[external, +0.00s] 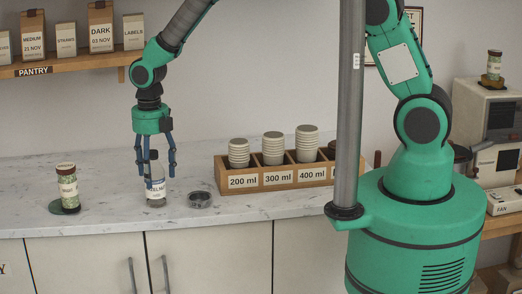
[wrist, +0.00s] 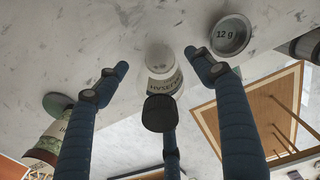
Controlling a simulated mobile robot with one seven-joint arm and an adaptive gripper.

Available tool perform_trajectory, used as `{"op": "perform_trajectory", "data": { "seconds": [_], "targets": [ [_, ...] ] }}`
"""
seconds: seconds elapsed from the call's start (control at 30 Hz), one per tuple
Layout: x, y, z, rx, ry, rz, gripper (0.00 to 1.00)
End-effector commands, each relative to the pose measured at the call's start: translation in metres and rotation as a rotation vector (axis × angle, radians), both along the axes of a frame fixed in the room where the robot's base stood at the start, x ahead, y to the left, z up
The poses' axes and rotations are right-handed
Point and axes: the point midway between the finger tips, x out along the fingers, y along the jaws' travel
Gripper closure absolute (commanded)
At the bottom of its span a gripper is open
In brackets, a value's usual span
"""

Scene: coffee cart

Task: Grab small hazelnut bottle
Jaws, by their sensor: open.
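The small hazelnut bottle (external: 156,194) stands on the marble counter, with a pale label partly hidden by my gripper. In the wrist view the bottle (wrist: 162,70) shows its dark cap toward the camera and a label with partly readable lettering. My gripper (external: 157,169) points down over the bottle with its fingers spread around it. In the wrist view my gripper (wrist: 157,78) is open, with fingers left and right of the bottle and a third behind the cap. Gaps show between the left and right fingers and the bottle.
A round tin marked 12 g (wrist: 231,35) lies close to the bottle, and is also in the external view (external: 200,200). A green-filled jar (external: 67,183) stands on a dark green disc at left. A wooden cup holder (external: 268,181) stands at right. Bare counter lies between.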

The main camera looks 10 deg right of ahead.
Motion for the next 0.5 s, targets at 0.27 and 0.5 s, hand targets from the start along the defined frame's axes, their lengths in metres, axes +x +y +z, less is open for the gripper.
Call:
{"op": "perform_trajectory", "data": {
  "seconds": [0.27, 0.5],
  "targets": [
    [0.0000, 0.0000, 0.0004, 0.000, 0.000, 0.000, 0.32],
    [0.0001, 0.0000, 0.0005, 0.000, 0.000, 0.000, 0.42]
  ]
}}
